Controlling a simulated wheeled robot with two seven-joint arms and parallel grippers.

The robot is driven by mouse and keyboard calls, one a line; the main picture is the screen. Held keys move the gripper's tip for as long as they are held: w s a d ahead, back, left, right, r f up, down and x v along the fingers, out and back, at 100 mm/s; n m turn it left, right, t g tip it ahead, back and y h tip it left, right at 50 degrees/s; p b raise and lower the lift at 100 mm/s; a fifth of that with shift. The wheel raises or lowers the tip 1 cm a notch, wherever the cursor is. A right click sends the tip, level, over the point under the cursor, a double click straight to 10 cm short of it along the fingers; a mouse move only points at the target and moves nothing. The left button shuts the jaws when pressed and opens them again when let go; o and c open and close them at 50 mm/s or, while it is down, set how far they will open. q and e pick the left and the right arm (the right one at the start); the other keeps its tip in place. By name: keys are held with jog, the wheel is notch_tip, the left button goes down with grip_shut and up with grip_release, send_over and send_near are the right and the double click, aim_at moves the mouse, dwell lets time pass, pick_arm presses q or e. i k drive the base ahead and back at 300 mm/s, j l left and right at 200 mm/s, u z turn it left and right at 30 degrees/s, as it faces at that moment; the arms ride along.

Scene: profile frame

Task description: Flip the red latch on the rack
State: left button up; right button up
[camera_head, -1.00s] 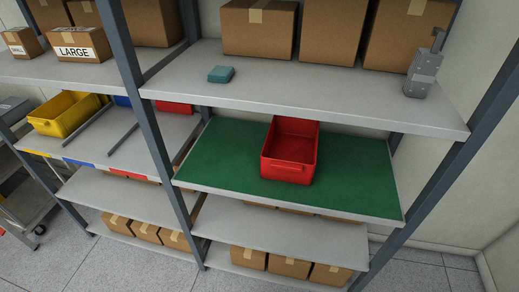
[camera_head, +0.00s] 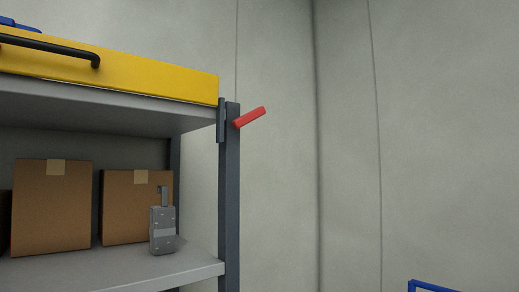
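The red latch (camera_head: 250,117) is a short red lever on the upper part of the rack's grey corner post (camera_head: 231,190). It sticks out to the right of the post and tilts upward toward its free end. A dark vertical bracket (camera_head: 221,120) sits beside it on the post, near the end of the yellow top drawer or beam. Neither of my grippers is in view.
A yellow panel (camera_head: 150,79) with a black handle (camera_head: 60,44) spans the rack's top. Cardboard boxes (camera_head: 50,210) and a grey device (camera_head: 162,229) stand on the shelf below. A blue frame (camera_head: 430,286) shows at lower right. The space right of the post is clear before the wall.

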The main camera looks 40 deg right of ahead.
aim_at(237, 123)
jog(key=z, duration=1.35)
